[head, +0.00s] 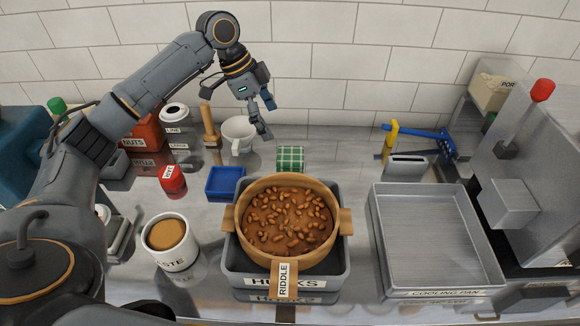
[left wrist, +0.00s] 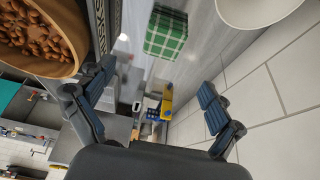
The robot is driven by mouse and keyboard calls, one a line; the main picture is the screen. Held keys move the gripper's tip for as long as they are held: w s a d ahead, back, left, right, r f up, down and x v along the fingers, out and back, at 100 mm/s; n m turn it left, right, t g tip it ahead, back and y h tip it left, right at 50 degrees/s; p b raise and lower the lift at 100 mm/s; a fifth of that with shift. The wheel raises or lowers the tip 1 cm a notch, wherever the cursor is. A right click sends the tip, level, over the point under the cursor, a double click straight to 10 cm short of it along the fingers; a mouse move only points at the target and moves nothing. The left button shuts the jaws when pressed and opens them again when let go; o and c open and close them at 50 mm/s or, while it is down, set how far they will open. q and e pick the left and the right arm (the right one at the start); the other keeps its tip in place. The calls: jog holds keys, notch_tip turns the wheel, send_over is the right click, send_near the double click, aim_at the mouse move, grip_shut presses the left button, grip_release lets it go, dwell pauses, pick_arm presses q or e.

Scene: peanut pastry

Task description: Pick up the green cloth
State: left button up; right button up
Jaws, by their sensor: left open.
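The green cloth (head: 290,159) is a small, folded, green-and-white checked piece lying on the steel counter behind the wooden bowl. It also shows in the left wrist view (left wrist: 166,32), at the top, beyond and between my open fingers. My left gripper (head: 268,117) is open and empty, above the counter near the back wall, up and to the left of the cloth and apart from it. In the left wrist view my left gripper's two dark fingers (left wrist: 157,98) stand wide apart with nothing between them. My right gripper is in neither view.
A wooden bowl of nuts (head: 328,245) sits on a grey bin (head: 240,284) just in front of the cloth. A white mug (head: 238,135) stands close under my left gripper. A blue tray (head: 225,184) lies left of the cloth. The counter right of the cloth is clear up to the cooling pan (head: 435,240).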

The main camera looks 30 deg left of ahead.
aim_at(290, 155)
pick_arm(q)
jog(key=x, duration=0.7)
jog(key=shift+d+f, duration=0.1)
jog(key=shift+f, duration=0.3)
jog(key=x, duration=0.1)
jog(key=p+x, duration=0.1)
jog(key=x, duration=0.3)
jog(key=shift+w+f, duration=0.15)
jog(key=shift+w, duration=0.15)
jog(key=c, duration=1.2)
